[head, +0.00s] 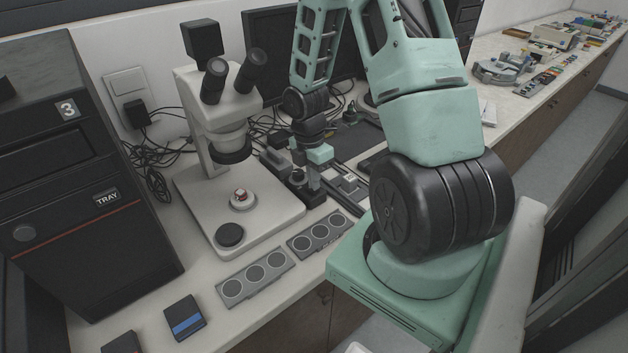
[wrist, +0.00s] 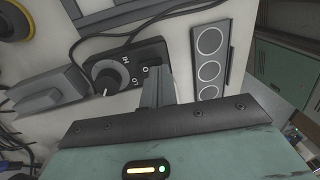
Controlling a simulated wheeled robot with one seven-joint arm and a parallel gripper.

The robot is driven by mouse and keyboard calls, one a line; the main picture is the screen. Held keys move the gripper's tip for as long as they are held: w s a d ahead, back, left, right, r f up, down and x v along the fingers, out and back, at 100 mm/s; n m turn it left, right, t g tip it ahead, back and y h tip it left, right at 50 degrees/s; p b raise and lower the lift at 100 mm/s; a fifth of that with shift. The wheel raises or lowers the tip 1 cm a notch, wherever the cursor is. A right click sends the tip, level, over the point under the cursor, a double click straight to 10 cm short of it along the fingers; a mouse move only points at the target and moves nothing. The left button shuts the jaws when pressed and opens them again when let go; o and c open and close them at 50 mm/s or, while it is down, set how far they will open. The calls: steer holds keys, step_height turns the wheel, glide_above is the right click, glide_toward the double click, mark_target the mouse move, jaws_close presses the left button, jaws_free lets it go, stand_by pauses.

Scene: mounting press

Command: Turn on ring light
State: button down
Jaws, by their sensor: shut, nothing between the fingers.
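The ring light (head: 232,152) is a dark ring under the head of the white stereo microscope (head: 215,105); I cannot tell whether it is lit. A small dark control box (wrist: 122,64) with a round black knob (wrist: 107,80) and small white markings shows in the wrist view. My gripper (wrist: 158,92) is shut and empty, its narrow grey fingers at the box's right end, beside the knob. They hide part of that end, and I cannot tell whether they touch it. In the head view my gripper (head: 313,180) points down, right of the microscope.
Plates with three round discs lie at the front (head: 255,278) and nearer my gripper (head: 318,236). A grey block (wrist: 45,97) and loose cables lie left of the knob. A dark tray cabinet (head: 85,170) stands left. A monitor (head: 290,60) stands behind.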

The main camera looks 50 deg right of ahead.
steer(key=shift+f, duration=0.4)
steer(key=shift+s, duration=0.1)
steer(key=shift+s+f, duration=0.15)
steer(key=shift+f, duration=0.15)
steer(key=shift+w+r+p, duration=0.2)
steer(key=shift+w+p, duration=0.25)
steer(key=shift+w, duration=0.15)
steer(key=shift+w+d, duration=0.1)
steer(key=shift+w, duration=0.2)
